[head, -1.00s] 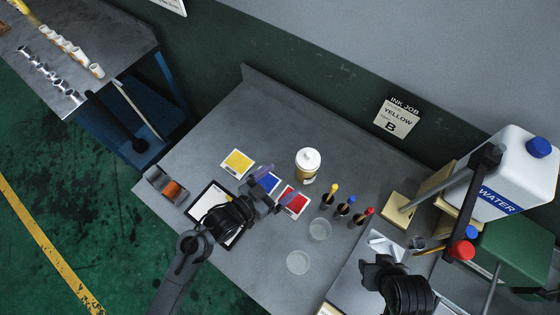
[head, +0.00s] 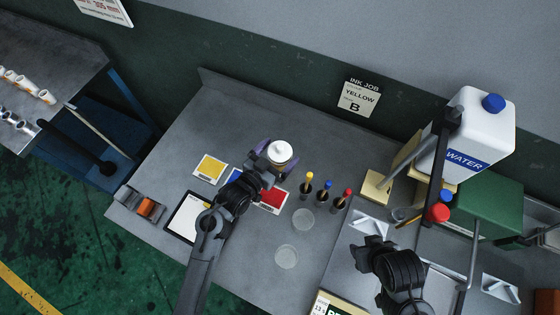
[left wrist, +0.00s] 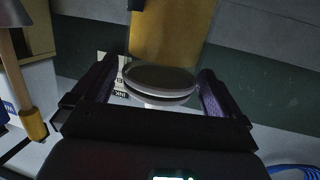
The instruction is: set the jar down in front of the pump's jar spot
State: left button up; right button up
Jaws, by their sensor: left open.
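The jar (head: 281,152), white-lidded, stands upright on the grey workbench (head: 215,110) behind the colour cards. My left gripper (head: 278,151) is open, with its purple fingers on either side of the jar; I cannot tell whether they touch it. In the left wrist view a round disc (left wrist: 160,80), apparently part of the jar, lies between the open fingers. My right gripper (head: 362,252) is at the lower right; its jaws are unclear. I cannot make out for certain which part is the pump's jar spot.
Yellow, blue and red cards (head: 209,168) and a clipboard (head: 186,215) lie in front. Two clear round dishes (head: 303,219) lie nearby. A water canister (head: 470,130) and a black post (head: 440,165) stand at the right.

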pick_arm(q)
jog(key=shift+w+d+f, duration=0.1)
jog(key=shift+w+d, duration=0.25)
jog(key=shift+w, duration=0.05)
jog(key=c, duration=1.8)
grip_shut()
jog(key=shift+r, duration=0.2)
